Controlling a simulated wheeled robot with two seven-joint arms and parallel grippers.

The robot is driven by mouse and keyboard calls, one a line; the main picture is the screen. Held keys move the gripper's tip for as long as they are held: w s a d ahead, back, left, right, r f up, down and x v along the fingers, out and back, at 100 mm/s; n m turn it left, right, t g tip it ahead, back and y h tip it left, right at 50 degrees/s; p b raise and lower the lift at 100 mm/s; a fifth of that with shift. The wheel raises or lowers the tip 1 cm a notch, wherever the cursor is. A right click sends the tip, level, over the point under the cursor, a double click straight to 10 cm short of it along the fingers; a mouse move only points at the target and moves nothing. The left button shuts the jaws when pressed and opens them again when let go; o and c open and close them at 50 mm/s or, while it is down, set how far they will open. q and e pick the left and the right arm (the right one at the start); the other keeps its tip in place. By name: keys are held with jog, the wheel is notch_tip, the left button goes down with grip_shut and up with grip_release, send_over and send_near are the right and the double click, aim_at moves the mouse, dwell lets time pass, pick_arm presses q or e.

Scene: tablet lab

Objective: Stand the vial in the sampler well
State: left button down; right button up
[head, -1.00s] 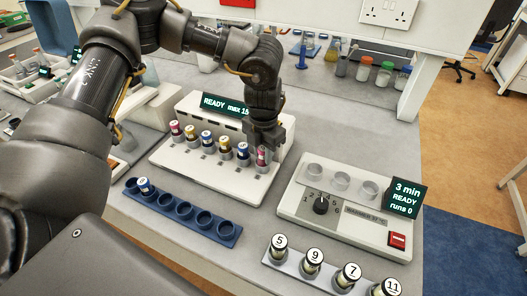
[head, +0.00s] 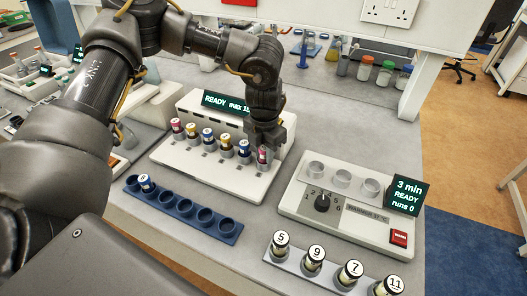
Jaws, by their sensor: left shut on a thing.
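The white sampler (head: 185,163) stands in the middle, with a dark display reading READY and a row of wells along its front. Several vials with coloured bands stand in the row, such as a pink one (head: 177,130) at the left end and a blue one (head: 243,152) towards the right. My left gripper (head: 264,150) points down at the row's right end and is shut on a pink vial (head: 263,157). That vial looks upright at the last well; its base is hard to see, so I cannot tell if it is fully seated. My right gripper is not in view.
A blue rack (head: 205,229) in front holds one vial (head: 147,184) at its left end; its other holes look empty. Right of the sampler is a white device (head: 350,222) with a dial and empty wells. Numbered vials stand in a grey rack (head: 295,268) at the front.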

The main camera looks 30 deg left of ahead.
aim_at(263, 148)
pick_arm(q)
jog(key=shift+s+a+f, duration=0.1)
jog(key=shift+s+f, duration=0.4)
jog(key=shift+f, duration=0.15)
jog(key=c, duration=1.1)
grip_release()
jog(key=shift+f, duration=0.1)
jog(key=shift+w+r, duration=0.2)
jog(key=shift+r, duration=0.25)
notch_tip(263, 148, up, 12)
jog(key=shift+w+f+b, duration=0.15)
jog(key=shift+f+b, duration=0.1)
jog(key=shift+b, duration=0.55)
